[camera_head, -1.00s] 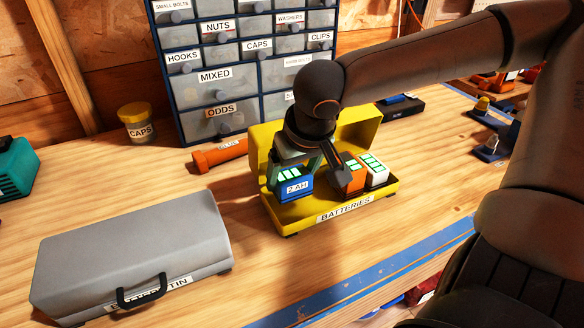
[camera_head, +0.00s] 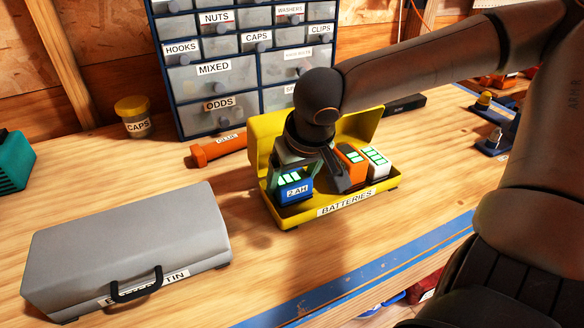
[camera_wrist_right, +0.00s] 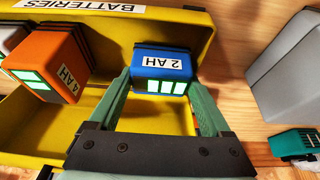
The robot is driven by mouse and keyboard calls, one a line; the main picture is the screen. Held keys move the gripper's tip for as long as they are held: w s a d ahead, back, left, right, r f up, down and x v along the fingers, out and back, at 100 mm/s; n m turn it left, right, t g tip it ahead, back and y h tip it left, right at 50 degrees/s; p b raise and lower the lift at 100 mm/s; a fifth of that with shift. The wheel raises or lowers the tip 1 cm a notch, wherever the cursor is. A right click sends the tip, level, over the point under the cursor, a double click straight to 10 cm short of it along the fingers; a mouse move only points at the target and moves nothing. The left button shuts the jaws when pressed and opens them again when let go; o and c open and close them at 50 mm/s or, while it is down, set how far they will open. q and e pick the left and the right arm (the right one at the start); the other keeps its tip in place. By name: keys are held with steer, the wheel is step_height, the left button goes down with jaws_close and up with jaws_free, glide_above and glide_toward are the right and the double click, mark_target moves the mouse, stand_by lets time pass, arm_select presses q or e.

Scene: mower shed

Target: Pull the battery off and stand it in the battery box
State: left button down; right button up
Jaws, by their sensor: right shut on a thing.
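The blue battery (camera_head: 294,190), marked 2 AH with green bars, is upright at the left end of the yellow battery box (camera_head: 345,207), labelled BATTERIES. My right gripper (camera_head: 298,172) is shut on it from above. In the right wrist view the blue battery (camera_wrist_right: 163,66) sits between the two green fingers (camera_wrist_right: 160,90), over the box (camera_wrist_right: 150,118). Whether its base touches the box floor I cannot tell. An orange battery (camera_head: 352,172) and a white one (camera_head: 376,163) stand in the right part of the box. My left gripper is not in view.
A closed grey tin (camera_head: 130,245) lies at the front left. A drawer cabinet (camera_head: 240,75) is at the back. Bench front between tin and box is clear.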

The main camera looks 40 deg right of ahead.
arm_select(q)
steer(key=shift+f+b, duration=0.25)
steer(key=shift+b, duration=0.05)
arm_select(e)
steer(key=shift+f, duration=0.4)
steer(key=o, duration=1.3)
steer(key=shift+o, duration=0.3)
steer(key=shift+a+r, duration=0.1)
steer(key=shift+r, duration=0.15)
arm_select(q)
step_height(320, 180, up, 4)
steer(key=p, duration=0.3)
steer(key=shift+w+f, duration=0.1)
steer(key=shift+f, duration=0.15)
arm_select(e)
steer(key=v, duration=1.2)
